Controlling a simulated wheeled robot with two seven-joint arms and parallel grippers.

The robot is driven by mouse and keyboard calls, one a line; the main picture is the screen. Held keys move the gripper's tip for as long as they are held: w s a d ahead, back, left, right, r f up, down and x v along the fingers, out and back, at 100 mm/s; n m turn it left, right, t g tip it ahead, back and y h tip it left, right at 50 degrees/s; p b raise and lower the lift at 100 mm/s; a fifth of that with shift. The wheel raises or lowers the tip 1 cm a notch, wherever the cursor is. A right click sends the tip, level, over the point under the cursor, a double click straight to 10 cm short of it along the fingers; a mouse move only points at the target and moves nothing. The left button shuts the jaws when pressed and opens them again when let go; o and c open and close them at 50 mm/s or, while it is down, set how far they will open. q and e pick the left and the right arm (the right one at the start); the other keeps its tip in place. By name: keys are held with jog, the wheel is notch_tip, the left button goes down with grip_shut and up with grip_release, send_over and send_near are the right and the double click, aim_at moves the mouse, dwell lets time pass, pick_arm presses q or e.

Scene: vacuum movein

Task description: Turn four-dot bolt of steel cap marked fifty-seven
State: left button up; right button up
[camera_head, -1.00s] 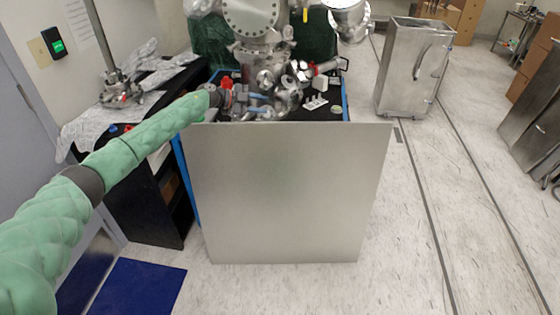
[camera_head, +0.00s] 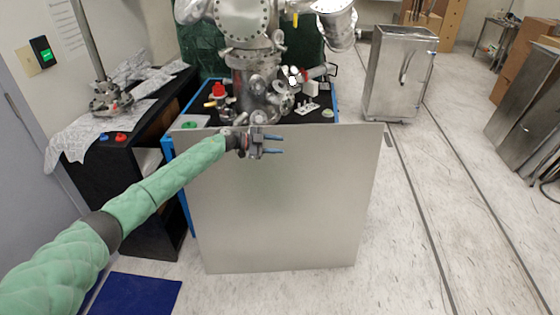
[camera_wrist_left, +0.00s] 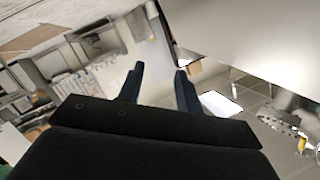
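A steel vacuum chamber (camera_head: 250,65) with several round bolted caps stands on the black cart top. A large round cap (camera_head: 242,17) is at its top, and smaller caps (camera_head: 258,87) sit lower down. No number or dot marks can be read, so I cannot tell which cap is marked fifty-seven. My left gripper (camera_head: 281,144) is in front of the panel's top edge, below and apart from the chamber. Its two blue fingers are apart with nothing between them, as the left wrist view (camera_wrist_left: 159,86) also shows. My right gripper is not in view.
A grey upright panel (camera_head: 285,205) covers the cart's front. A black bench (camera_head: 120,165) with foil-covered gear is at left. A steel cabinet (camera_head: 397,75) stands at back right. A blue mat (camera_head: 135,293) lies on the floor.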

pick_arm(q)
jog(key=shift+g, duration=0.3)
jog(key=shift+s+d+f+b, duration=0.1)
jog(key=shift+s+d+f, duration=0.25)
jog(key=shift+f, duration=0.4)
jog(key=shift+s+d+f+b, duration=0.15)
jog(key=shift+s+d+f, duration=0.15)
jog(key=shift+f, duration=0.5)
jog(key=shift+s+d+f+b, duration=0.1)
jog(key=shift+s+d+f, duration=0.25)
jog(key=shift+f, duration=0.4)
jog(key=shift+a, duration=0.1)
